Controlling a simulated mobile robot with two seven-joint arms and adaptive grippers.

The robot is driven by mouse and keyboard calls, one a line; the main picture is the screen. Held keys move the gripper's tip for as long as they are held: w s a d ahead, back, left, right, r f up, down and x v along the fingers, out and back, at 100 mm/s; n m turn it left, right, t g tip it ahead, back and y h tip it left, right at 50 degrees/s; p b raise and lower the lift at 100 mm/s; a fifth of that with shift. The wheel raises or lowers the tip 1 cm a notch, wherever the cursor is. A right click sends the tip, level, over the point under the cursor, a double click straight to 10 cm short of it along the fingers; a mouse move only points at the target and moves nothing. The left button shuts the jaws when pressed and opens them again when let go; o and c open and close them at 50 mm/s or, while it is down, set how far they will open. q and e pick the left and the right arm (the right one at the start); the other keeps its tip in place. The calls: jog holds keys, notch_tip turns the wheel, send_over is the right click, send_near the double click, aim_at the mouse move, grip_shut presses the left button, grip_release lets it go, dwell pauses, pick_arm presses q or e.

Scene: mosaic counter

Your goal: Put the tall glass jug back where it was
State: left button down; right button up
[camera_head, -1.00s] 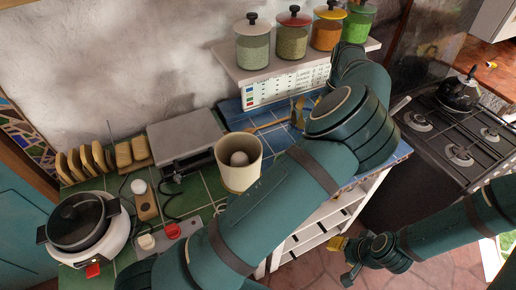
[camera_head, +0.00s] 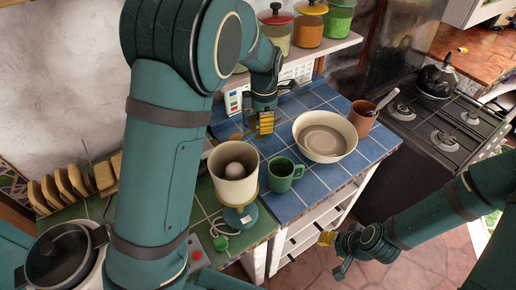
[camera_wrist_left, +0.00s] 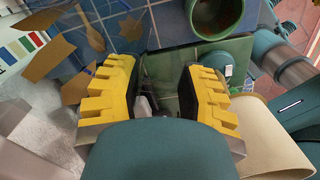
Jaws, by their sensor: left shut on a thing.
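My left gripper (camera_head: 262,122) is over the blue tiled counter, below the jar shelf, its yellow fingers pointing down. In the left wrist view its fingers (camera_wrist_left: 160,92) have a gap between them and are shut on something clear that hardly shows. I take it to be the tall glass jug, but its outline cannot be made out in either view. No other tall glass jug shows. My right gripper (camera_head: 331,256) hangs above the floor in front of the counter, its fingers apart and empty.
Near the left gripper are a green mug (camera_head: 281,176), a cream bowl (camera_head: 341,150), a brown pot (camera_head: 363,122) and a cream container (camera_head: 228,189) holding a round object. Lidded jars (camera_head: 309,30) stand on the shelf. A kettle (camera_head: 436,80) is on the stove. Blue tiles lie bare around the bowl.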

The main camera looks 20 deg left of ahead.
aim_at(263, 143)
pick_arm(q)
notch_tip(263, 143, down, 10)
jog(key=shift+r, duration=0.1)
dwell(0.4)
jog(key=shift+f+b, duration=0.2)
jog(key=shift+b, duration=0.1)
jog(key=c, duration=0.5)
grip_release()
jog(key=shift+c, duration=0.2)
jog(key=shift+r, duration=0.1)
jog(key=shift+r, duration=0.25)
notch_tip(263, 143, up, 12)
jog(key=shift+s+f+p, duration=0.15)
jog(key=shift+p, duration=0.3)
